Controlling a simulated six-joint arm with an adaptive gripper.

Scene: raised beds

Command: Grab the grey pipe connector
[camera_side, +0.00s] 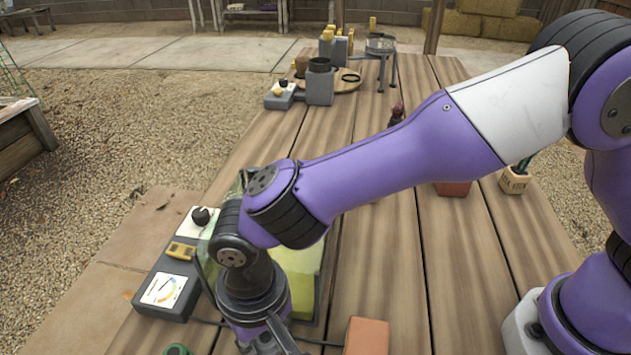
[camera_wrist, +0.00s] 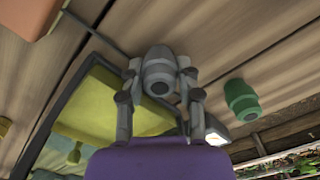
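The grey pipe connector (camera_wrist: 159,72) is between the two fingertips of my gripper (camera_wrist: 161,71) in the wrist view, and both tips appear to touch its sides. Its open end faces the camera. I cannot tell whether it rests on the table or is slightly off it. In the side view my gripper (camera_side: 268,342) points down at the bottom edge of the picture. Its fingertips are cut off and the connector does not show there.
A yellow-lined tray (camera_wrist: 97,105) lies close by. A grey meter box (camera_side: 165,290), a cable (camera_wrist: 95,32) and a terracotta block (camera_side: 367,337) are near.

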